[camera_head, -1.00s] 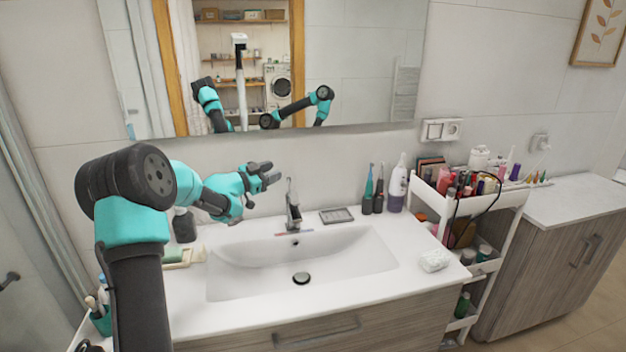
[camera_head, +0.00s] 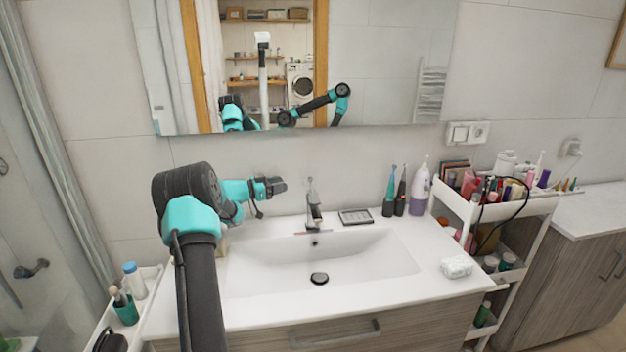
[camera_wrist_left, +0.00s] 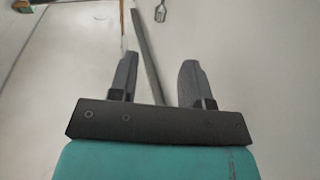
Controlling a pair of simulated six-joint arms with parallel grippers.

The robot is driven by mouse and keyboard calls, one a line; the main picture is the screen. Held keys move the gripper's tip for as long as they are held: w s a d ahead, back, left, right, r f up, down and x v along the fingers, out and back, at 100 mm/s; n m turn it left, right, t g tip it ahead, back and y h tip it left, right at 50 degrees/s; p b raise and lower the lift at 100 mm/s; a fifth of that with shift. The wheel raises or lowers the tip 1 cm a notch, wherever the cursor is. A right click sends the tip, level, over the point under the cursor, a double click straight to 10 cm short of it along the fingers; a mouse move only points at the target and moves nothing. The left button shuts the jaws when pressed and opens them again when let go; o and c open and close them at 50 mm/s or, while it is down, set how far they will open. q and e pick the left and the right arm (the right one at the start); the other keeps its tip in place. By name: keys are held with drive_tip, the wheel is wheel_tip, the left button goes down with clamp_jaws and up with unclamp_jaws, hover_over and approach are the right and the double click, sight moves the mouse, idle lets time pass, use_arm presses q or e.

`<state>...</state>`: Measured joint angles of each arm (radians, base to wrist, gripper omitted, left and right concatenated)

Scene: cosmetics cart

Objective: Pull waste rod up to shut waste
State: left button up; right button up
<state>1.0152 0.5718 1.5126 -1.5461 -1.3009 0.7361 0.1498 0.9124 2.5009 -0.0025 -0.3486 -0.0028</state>
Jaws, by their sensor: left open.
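The tap (camera_head: 314,208) stands at the back of the white basin (camera_head: 255,272) in the head view. A thin upright part shows at the tap's top; I cannot tell whether it is the waste rod. The dark round waste plug (camera_head: 319,279) sits in the basin floor; whether it is raised is too small to tell. My left gripper (camera_head: 279,186) is left of the tap, apart from it, above the basin's back edge. In the left wrist view its two fingers (camera_wrist_left: 156,78) are apart with nothing held. My right gripper shows directly in neither view.
A soap dish (camera_head: 356,216), electric toothbrushes (camera_head: 389,192) and a white-purple bottle (camera_head: 420,188) stand right of the tap. A white cart (camera_head: 452,200) of cosmetics is at the right. The mirror (camera_head: 385,70) hangs behind. The basin is empty.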

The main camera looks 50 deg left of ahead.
sight(310, 177)
use_arm(q)
drive_tip(key=x, duration=1.2)
drive_tip(key=shift+c, duration=0.3)
clamp_jaws()
